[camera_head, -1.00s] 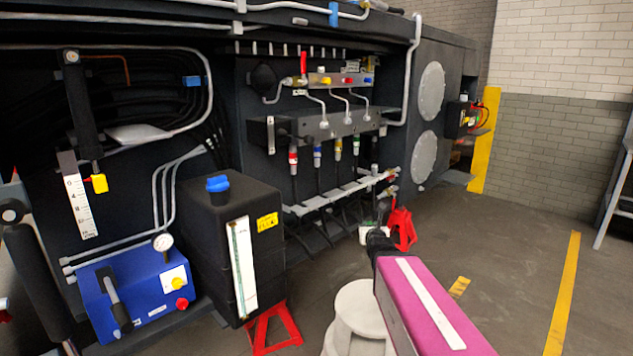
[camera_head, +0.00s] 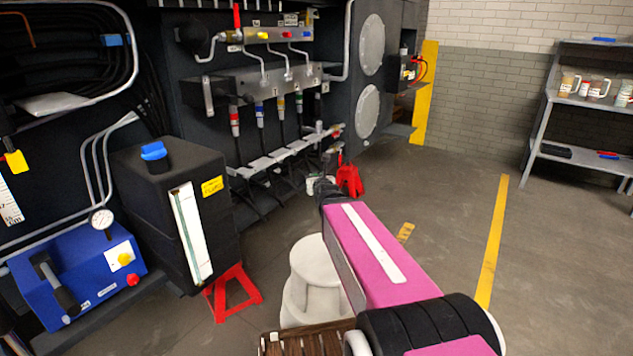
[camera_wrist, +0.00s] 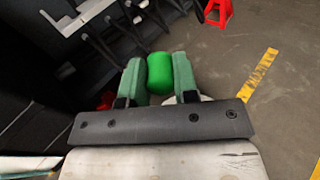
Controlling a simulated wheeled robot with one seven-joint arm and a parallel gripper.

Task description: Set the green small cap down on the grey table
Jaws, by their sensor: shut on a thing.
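The green small cap (camera_wrist: 159,68) shows in the wrist view as a bright green rounded cylinder between the two pale green fingers of my gripper (camera_wrist: 158,82). My gripper is shut on it and holds it above the floor. In the head view my gripper (camera_head: 322,186) is small, at the far end of my pink arm, and the cap cannot be made out there. A grey table (camera_head: 548,97) with a lower shelf stands at the right edge of the head view, well away from my gripper; only part of it shows.
Jugs and small containers (camera_head: 592,88) stand on the grey table. The dark harvester chassis (camera_head: 240,150) fills the left, with a black tank (camera_head: 165,210) and a blue box (camera_head: 75,285). A red stand (camera_head: 350,180) is beyond my gripper. Floor (camera_head: 450,190) towards the table is clear.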

